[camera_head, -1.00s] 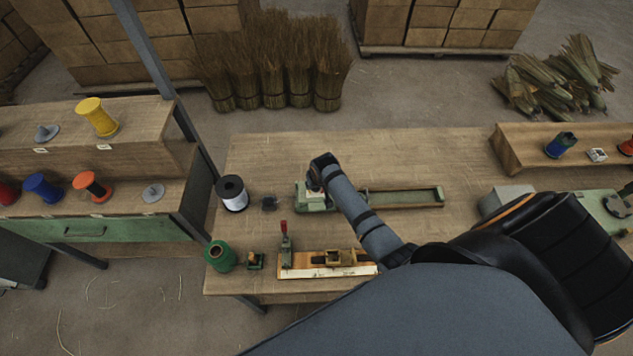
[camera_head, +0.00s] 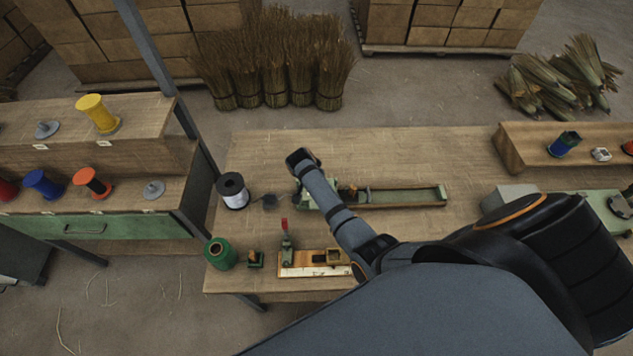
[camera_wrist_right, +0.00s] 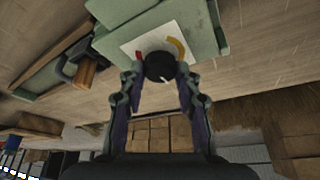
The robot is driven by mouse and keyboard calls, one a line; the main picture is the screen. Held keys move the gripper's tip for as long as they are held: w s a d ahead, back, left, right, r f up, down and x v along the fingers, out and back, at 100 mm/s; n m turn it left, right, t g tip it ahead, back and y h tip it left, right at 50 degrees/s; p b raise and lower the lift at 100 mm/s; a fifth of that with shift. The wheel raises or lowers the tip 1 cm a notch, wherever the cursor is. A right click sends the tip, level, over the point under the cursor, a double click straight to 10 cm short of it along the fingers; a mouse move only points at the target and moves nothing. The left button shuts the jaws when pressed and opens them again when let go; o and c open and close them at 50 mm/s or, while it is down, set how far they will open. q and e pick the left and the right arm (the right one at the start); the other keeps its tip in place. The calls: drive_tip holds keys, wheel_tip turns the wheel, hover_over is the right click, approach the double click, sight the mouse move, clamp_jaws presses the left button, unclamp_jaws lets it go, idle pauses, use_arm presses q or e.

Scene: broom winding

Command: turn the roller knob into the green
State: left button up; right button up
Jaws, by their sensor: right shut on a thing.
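The roller knob (camera_wrist_right: 159,66) is black and round with a short white pointer mark, seen in the right wrist view. The mark points down and slightly right in that picture. Behind it is a white dial plate (camera_wrist_right: 150,40) with a red patch to the left and a yellow arc to the right; no green section shows on the plate. My right gripper (camera_wrist_right: 160,72) is shut on the knob, one finger on each side. In the head view my right arm covers part of the green device (camera_head: 305,201), and the knob and fingers are hidden. My left gripper is not in view.
A long tray (camera_head: 400,196) runs right of the device. A white spool (camera_head: 233,191), a green spool (camera_head: 220,254) and a wooden fixture with a red-handled clamp (camera_head: 287,245) stand nearby on the workbench (camera_head: 400,150). The bench behind the device is clear.

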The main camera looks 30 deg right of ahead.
drive_tip(key=shift+m, duration=0.4)
drive_tip(key=o, duration=1.2)
drive_tip(key=shift+c, duration=0.2)
drive_tip(key=shift+a+r, duration=0.1)
drive_tip(key=v, duration=0.7)
drive_tip(key=shift+r, duration=0.1)
